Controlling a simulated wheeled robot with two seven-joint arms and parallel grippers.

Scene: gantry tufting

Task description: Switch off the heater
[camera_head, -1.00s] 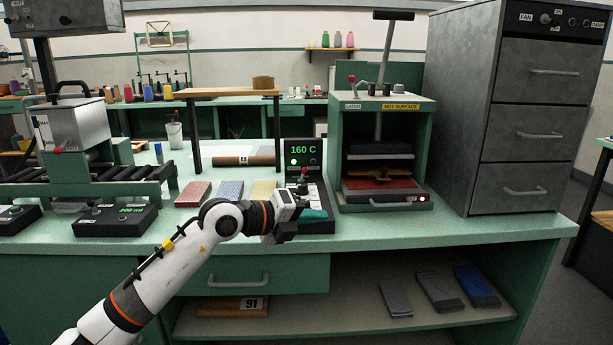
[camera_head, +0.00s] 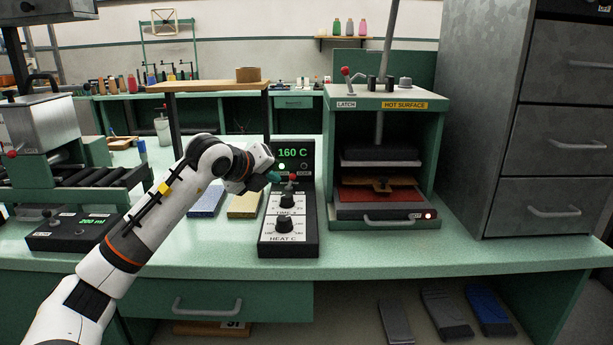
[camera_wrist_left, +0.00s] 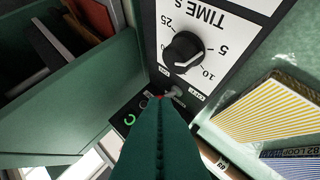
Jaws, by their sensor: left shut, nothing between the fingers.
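The heater's control box (camera_head: 266,220) stands on the bench, with a lit green 160 C display (camera_head: 292,153) at its back. Its face has a TIME S knob (camera_head: 287,201) and a HEAT C knob (camera_head: 284,225). A small red-tipped toggle switch (camera_head: 292,178) is above the knobs; it also shows in the left wrist view (camera_wrist_left: 174,93). My left gripper (camera_head: 274,177) is shut and empty, its teal fingertips close beside the toggle. In the wrist view the fingers hide part of the switch; I cannot tell whether they touch it. My right gripper is not in view.
The heat press (camera_head: 330,150) stands just right of the box, labelled HOT SURFACE, with a lit red lamp (camera_head: 428,215). A wooden shelf (camera_head: 215,87) on dark posts is behind my left arm. Blue (camera_head: 207,201) and yellow (camera_head: 245,205) samples lie left of the box.

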